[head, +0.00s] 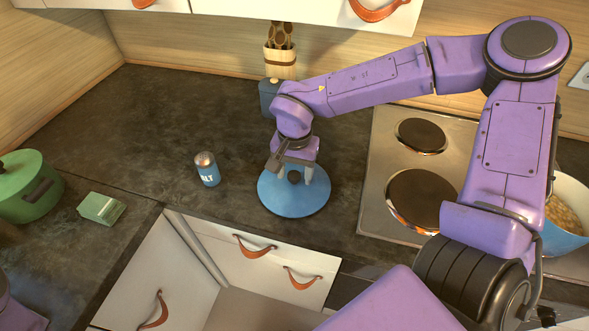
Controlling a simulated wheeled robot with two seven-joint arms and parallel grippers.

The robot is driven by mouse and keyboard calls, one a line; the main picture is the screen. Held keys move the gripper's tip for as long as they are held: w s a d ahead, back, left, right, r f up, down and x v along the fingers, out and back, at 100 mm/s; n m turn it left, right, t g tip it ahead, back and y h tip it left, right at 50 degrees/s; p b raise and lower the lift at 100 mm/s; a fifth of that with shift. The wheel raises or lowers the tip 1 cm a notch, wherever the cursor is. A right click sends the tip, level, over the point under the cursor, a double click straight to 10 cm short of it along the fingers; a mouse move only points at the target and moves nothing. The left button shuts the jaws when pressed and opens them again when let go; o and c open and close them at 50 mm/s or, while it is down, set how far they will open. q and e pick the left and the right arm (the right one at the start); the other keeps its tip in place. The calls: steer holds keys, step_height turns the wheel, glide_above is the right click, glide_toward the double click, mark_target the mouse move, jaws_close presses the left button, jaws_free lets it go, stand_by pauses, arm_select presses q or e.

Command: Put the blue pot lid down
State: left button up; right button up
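The blue pot lid (293,203) is a round disc with a dark knob (294,177). It appears to lie flat on the dark countertop, left of the stove. My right gripper (295,176) is directly over the lid, pointing down. Its two fingers stand on either side of the knob with small gaps showing, so it looks open around the knob. My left gripper is out of view; only a bit of purple arm shows at the lower left.
A salt can (207,170) is left of the lid. A utensil holder (280,63) stands behind. A green pot (25,190) and green box (101,208) are far left.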

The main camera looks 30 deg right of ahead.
mark_target(294, 175)
step_height(294, 175, up, 12)
stand_by(0.4)
steer(key=shift+w+r, duration=0.1)
